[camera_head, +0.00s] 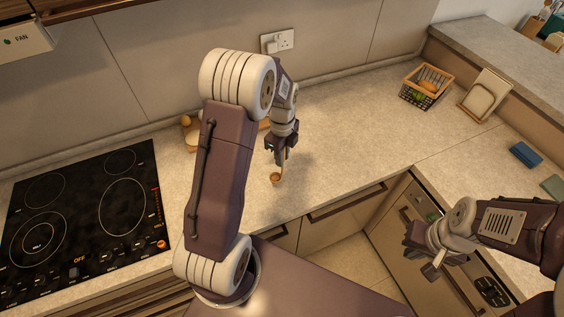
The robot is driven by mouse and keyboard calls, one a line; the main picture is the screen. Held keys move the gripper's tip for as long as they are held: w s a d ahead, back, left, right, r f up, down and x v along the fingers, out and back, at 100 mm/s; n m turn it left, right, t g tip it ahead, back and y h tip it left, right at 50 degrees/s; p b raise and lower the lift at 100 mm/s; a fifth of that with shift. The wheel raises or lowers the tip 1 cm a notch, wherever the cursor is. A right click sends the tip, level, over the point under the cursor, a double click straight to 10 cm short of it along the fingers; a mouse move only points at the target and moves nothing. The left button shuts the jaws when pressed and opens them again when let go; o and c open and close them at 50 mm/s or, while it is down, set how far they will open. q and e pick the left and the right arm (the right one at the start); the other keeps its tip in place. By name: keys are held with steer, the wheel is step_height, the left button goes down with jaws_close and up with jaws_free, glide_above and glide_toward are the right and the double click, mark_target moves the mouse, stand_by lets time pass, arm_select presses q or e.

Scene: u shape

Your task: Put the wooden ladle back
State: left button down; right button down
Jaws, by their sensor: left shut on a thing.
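The wooden ladle (276,177) hangs from my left gripper (281,157), its small round bowl pointing down. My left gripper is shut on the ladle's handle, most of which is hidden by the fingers. The bowl is over the counter near its front edge; I cannot tell whether it touches the surface. My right gripper (430,262) is at the lower right, in front of the cabinet and appliance fronts. It looks empty, but its jaw opening is unclear at this angle.
A black hob (85,220) is at left. Small wooden items (188,133) are partly hidden behind my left arm. A basket (425,86), a board rack (486,95) and a blue block (525,154) stand at right. Utensils (536,22) show at far right. The middle counter is clear.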

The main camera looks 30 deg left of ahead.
arm_select(q)
steer(key=shift+d+f, duration=0.1)
step_height(320, 180, down, 4)
steer(key=shift+d+r+p, duration=0.15)
steer(key=shift+r+p, duration=0.1)
steer(key=shift+p, duration=0.25)
steer(key=shift+f, duration=0.3)
steer(key=c, duration=1.3)
jaws_free()
